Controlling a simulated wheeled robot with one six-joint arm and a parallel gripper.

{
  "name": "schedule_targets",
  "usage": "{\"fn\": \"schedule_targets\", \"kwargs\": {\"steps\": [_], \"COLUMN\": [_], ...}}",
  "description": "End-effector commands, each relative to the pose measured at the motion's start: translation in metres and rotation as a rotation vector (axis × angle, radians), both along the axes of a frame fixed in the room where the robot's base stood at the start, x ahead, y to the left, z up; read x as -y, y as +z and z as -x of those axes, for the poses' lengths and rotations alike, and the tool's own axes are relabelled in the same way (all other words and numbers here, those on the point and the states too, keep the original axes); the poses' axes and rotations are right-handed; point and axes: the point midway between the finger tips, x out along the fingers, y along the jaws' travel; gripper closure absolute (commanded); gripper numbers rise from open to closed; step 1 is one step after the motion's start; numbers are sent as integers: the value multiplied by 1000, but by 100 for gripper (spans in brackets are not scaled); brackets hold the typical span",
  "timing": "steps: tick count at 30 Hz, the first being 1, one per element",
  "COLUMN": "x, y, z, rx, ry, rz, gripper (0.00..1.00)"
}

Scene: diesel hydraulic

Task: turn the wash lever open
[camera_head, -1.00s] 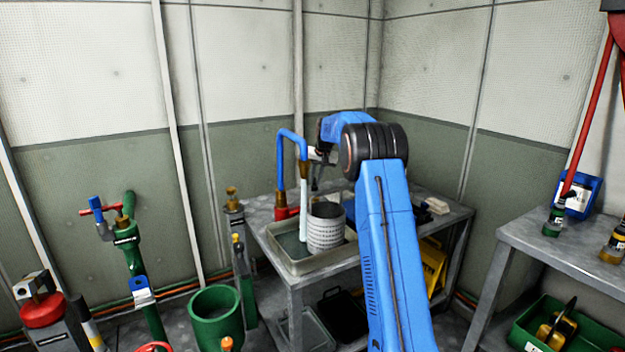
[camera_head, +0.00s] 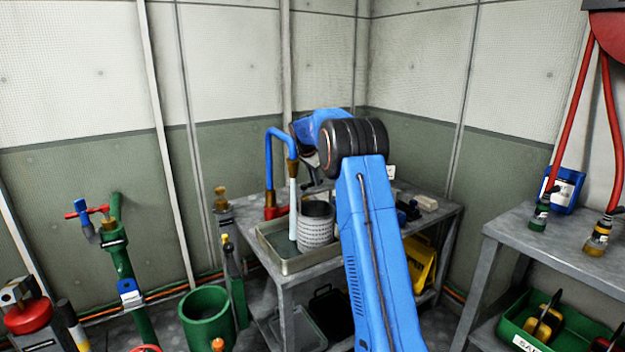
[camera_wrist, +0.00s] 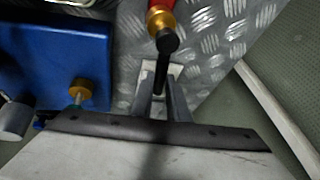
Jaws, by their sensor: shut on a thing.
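In the wrist view a black lever (camera_wrist: 161,72) with a round dark end runs down from a red and brass fitting (camera_wrist: 160,18). My gripper (camera_wrist: 163,100) is shut on this lever, which lies between its two grey fingers. I take it to be the wash lever. In the head view my gripper (camera_head: 314,178) is small and partly hidden by my wrist, beside the blue spout pipe (camera_head: 270,150). A pale, straight column (camera_head: 293,212) stands under the spout's brass end, down to the tray (camera_head: 288,264). I cannot tell the lever's angle in the head view.
A ribbed grey-white pot (camera_head: 315,232) stands in the tray on the metal table (camera_head: 440,212). A blue box (camera_wrist: 60,50) is close left of my gripper. Green pipework (camera_head: 122,262) and a green bucket (camera_head: 206,310) stand at left. A shelf (camera_head: 560,255) is at right.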

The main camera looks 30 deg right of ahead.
Motion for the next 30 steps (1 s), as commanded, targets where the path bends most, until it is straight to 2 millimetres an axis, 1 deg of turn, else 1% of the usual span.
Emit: {"fn": "schedule_targets", "kwargs": {"steps": [3,9,26,27,29,30], "x": [0,0,0,0,0,0], "y": [1,1,1,1,1,1], "z": [3,7,9,9,9,9], "rx": [0,1,0,0,0,0], "ry": [-62,-131,-160,-160,-160,-160], "rz": [1,0,0,0,0,0], "gripper": [100,100,100,81,67,67]}}
